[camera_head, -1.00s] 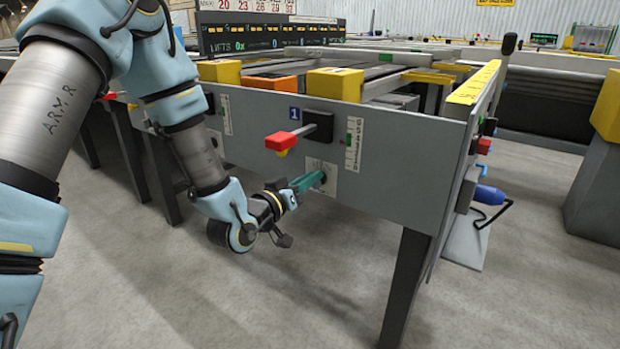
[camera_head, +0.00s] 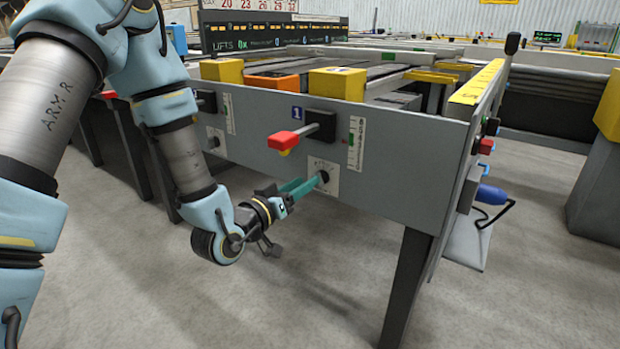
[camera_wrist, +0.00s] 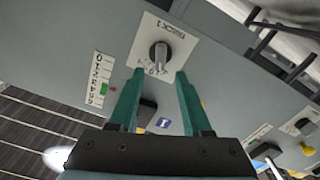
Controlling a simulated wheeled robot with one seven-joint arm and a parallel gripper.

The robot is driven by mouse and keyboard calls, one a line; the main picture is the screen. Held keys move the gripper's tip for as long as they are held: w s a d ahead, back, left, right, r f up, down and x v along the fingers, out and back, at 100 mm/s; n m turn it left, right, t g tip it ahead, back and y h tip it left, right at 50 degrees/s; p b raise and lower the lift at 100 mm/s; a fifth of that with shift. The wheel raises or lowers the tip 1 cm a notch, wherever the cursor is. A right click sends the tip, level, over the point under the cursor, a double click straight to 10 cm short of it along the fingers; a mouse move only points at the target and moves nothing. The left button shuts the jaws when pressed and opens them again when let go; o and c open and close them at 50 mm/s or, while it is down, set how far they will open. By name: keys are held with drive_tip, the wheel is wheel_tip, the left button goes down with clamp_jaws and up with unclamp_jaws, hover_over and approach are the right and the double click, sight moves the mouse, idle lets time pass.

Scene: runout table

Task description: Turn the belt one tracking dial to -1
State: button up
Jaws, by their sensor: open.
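The belt one tracking dial is a dark knob (camera_head: 323,177) on a white scale plate (camera_head: 331,188), low on the grey side panel under the blue "1" label (camera_head: 296,113). In the wrist view the knob (camera_wrist: 159,55) shows a grey raised grip, with its plate (camera_wrist: 185,50) around it; I cannot read its setting. My gripper (camera_head: 312,184) has teal fingers pointing at the dial. In the wrist view its fingers (camera_wrist: 157,74) are open, one on each side of the knob's line, with the knob appearing just beyond the tips. Nothing is held between them.
A red-ended lever on a black block (camera_head: 319,124) sticks out above the dial. A vertical scale with a green marker (camera_head: 354,142) is right of it. Another dial (camera_head: 215,139) is further left on the panel. A dark table leg (camera_head: 407,285) stands below; the floor in front is clear.

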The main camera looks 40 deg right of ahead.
drive_tip(key=p+v, duration=0.2)
drive_tip(key=v, duration=0.5)
drive_tip(key=shift+p, duration=0.4)
drive_tip(key=w+a+f+n+t+y, duration=0.1)
drive_tip(key=w+a+f+n+y, duration=0.1)
drive_tip(key=w+a+y, duration=0.65)
drive_tip(key=w+a+f+n+t+y, duration=0.1)
drive_tip(key=w+a+y, duration=0.2)
drive_tip(key=w+a, duration=0.55)
drive_tip(key=s+a+r+n+g+y, duration=0.25)
drive_tip(key=s+a, duration=0.25)
drive_tip(key=a, duration=0.6)
drive_tip(key=s+a+r+n+g+y, duration=0.2)
drive_tip(key=s+a+r+n+y, duration=0.3)
drive_tip(key=a, duration=0.6)
wheel_tip(320, 180, up, 29)
drive_tip(key=h+p, duration=0.1)
drive_tip(key=p, duration=3)
drive_tip(key=shift+s+d+r+m+h, duration=0.2)
drive_tip(key=shift+s+r+m+h, duration=0.05)
drive_tip(key=shift+s+m+h, duration=0.15)
